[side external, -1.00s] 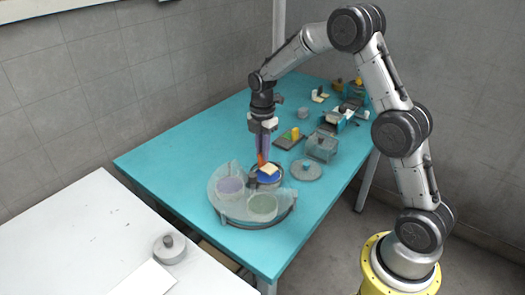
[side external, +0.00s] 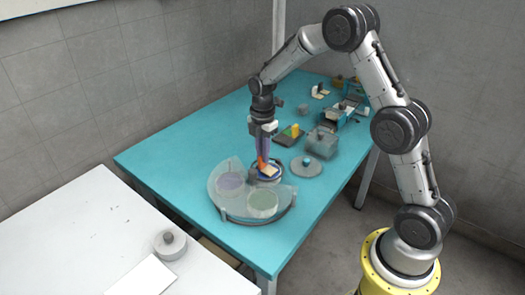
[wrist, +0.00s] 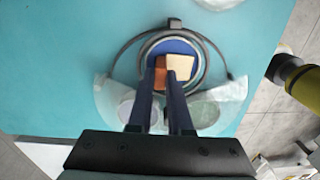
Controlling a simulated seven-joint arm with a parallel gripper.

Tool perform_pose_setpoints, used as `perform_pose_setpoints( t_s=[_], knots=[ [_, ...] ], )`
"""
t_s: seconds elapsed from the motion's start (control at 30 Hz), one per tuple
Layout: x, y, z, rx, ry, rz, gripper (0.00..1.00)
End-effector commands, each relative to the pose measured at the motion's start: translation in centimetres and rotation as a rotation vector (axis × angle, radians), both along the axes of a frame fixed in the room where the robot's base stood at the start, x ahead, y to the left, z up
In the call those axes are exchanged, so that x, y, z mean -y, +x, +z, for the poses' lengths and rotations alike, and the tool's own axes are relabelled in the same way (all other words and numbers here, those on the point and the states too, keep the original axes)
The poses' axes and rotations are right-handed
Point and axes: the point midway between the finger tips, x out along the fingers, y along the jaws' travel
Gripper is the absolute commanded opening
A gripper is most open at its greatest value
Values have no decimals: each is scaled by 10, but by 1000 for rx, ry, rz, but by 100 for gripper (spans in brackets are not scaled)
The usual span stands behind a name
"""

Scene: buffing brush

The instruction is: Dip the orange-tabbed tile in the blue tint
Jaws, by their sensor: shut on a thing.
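My gripper (side external: 263,156) is shut on the orange tab (side external: 261,164) of a cream tile (side external: 269,172). The tile is over the pot of blue tint (side external: 258,178) on the round stand. In the wrist view the cream tile (wrist: 182,66) and the orange tab (wrist: 161,70) lie within the outline of the blue tint (wrist: 172,47), between and beyond the fingertips (wrist: 168,75). I cannot tell whether the tile touches the tint.
The stand's clear cover (side external: 222,184) spans a purple pot (side external: 230,182) and a green pot (side external: 263,204). The teal table's left part is clear.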

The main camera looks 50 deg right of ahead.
Motion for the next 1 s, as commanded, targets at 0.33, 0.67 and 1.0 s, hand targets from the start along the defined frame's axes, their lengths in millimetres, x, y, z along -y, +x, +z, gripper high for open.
perform_pose_setpoints(
  t_s=[0.33, 0.67, 1.0],
  knots=[
    [0, 0, -10, 0, 0, 0, 0],
    [0, 0, -18, 1, 0, 0, 0],
    [0, 0, -17, 1, 0, 0, 0]
  ],
)
